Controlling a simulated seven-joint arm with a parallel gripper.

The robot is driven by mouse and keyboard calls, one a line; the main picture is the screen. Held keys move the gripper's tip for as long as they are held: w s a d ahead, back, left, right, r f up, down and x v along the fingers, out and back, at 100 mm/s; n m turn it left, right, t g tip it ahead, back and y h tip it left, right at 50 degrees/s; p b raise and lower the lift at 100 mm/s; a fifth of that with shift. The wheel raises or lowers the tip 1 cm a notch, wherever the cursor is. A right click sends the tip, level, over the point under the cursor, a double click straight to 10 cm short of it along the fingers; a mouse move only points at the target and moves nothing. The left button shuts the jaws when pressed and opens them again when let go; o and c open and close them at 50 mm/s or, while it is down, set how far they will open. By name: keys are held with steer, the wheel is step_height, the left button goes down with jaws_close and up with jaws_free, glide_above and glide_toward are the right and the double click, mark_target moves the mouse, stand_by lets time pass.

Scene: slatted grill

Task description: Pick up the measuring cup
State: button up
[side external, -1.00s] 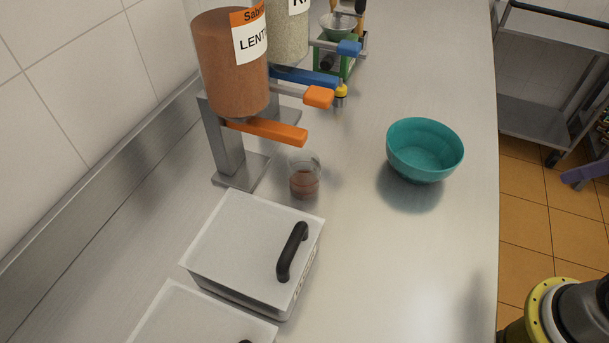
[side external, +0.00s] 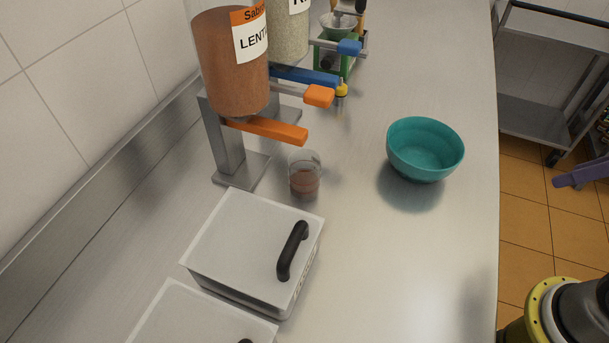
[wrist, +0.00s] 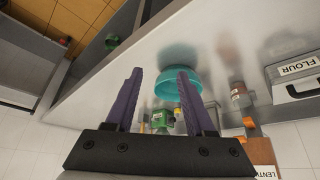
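The measuring cup (side external: 304,182) is a small clear cup with reddish-brown contents. It stands upright on the steel counter below the orange lever of the lentil dispenser. In the wrist view the cup (wrist: 239,98) shows right of my fingers, well apart from them. My gripper (wrist: 160,73) has two purple fingers spread wide with nothing between them; the teal bowl shows beyond the gap. In the side view only a purple finger (side external: 582,173) shows at the right edge, far from the cup.
A teal bowl (side external: 425,150) sits right of the cup. The lentil dispenser (side external: 232,75) stands behind the cup, with its orange lever (side external: 265,130) overhanging nearby. A lidded bin (side external: 245,245) with a black handle is in front. The counter between cup and bowl is clear.

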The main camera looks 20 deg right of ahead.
steer(key=o, duration=0.7)
steer(key=shift+c, duration=0.2)
